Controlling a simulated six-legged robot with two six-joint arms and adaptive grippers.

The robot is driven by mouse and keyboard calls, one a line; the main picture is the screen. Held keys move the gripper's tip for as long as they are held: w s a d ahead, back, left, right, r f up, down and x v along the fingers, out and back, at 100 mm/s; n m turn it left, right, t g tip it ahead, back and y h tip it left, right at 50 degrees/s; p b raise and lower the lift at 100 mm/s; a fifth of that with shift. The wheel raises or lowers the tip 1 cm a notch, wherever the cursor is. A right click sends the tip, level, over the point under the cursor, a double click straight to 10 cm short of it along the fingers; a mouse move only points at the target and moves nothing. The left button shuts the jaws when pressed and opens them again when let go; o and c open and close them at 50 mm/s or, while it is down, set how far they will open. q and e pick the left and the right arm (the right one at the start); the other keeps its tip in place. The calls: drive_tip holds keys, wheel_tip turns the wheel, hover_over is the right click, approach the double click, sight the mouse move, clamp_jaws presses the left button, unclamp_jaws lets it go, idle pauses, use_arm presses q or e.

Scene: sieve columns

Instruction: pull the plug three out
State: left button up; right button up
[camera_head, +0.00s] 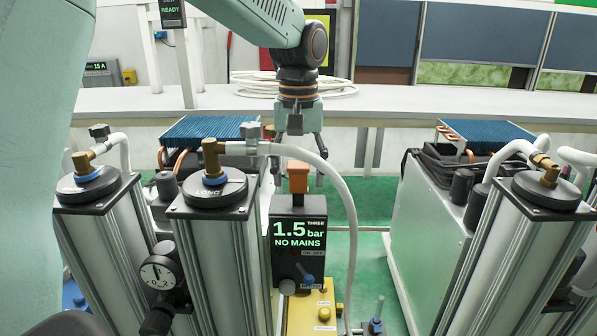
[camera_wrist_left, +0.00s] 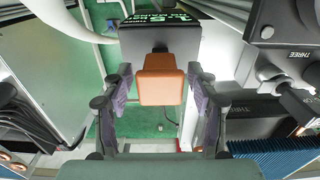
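The orange-brown plug (camera_head: 298,178) stands upright at the top of a black box (camera_head: 286,236) marked THREE, whose screen reads "1.5 bar NO MAINS". My left gripper (camera_head: 299,158) points down over the plug, open, with one finger on each side. In the left wrist view the plug (camera_wrist_left: 161,80) lies between the open fingers of the left gripper (camera_wrist_left: 160,92), with a visible gap on both sides. How deep the plug sits in the box cannot be told. My right gripper is not in view.
Silver columns with black caps and brass fittings stand left (camera_head: 213,190) and right (camera_head: 548,188). A pale hose (camera_head: 345,205) arches just right of the plug. A yellow base (camera_head: 312,312) lies below the box. A white bench (camera_head: 420,100) runs behind.

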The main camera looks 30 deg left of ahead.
use_arm(q)
drive_tip(key=shift+s+r, duration=0.1)
drive_tip(key=shift+s, duration=0.05)
wheel_tip(320, 180, up, 12)
idle(0.7)
